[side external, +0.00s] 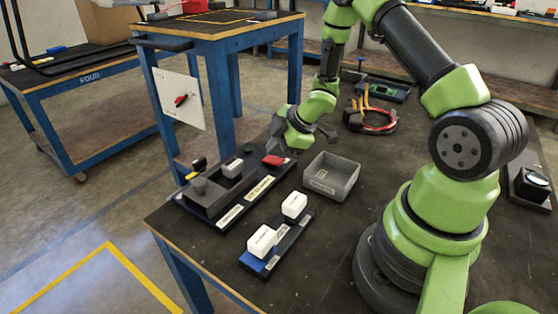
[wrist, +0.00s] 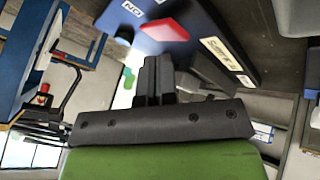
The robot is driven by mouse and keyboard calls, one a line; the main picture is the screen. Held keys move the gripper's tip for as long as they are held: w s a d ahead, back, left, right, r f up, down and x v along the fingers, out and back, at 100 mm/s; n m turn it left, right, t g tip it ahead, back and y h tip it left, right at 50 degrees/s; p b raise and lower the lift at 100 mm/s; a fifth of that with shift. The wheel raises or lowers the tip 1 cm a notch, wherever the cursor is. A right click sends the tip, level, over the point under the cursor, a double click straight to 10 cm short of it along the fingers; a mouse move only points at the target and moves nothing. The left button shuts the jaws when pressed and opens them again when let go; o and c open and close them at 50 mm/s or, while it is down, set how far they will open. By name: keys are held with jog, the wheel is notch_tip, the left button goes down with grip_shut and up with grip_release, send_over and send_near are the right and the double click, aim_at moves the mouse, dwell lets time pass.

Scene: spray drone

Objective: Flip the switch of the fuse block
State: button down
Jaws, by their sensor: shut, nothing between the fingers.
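A dark board (side external: 225,213) with white labels, grey blocks and a red piece lies near the left edge of the bench; it looks like the fuse block. The red piece (side external: 274,160) at its far end looks like the switch. In the wrist view the red piece (wrist: 166,30) lies beside a white label that seems to read ON. My gripper (side external: 277,143) is just beyond the far end of the board, close to the red piece. In the wrist view my gripper (wrist: 155,72) has its fingers together and empty. I cannot tell whether they touch the board.
A grey open bin (side external: 331,177) stands right of the board. A dark and blue rail (side external: 277,246) with two white blocks lies in front. Red and black cables (side external: 370,117) lie farther back. The bench front is mostly clear. A blue-framed table (side external: 215,30) stands behind.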

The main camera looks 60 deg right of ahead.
aim_at(273, 160)
jog(key=shift+f, duration=0.15)
jog(key=shift+f, duration=0.25)
jog(key=shift+s+f, duration=0.1)
jog(key=shift+f, duration=0.3)
dwell(0.5)
dwell(0.4)
jog(key=shift+r, duration=0.85)
jog(key=shift+w+r, duration=0.2)
jog(key=shift+r, duration=0.6)
jog(key=shift+w+r, duration=0.2)
jog(key=shift+r, duration=0.65)
jog(key=shift+w+r, duration=0.2)
jog(key=shift+r, duration=0.6)
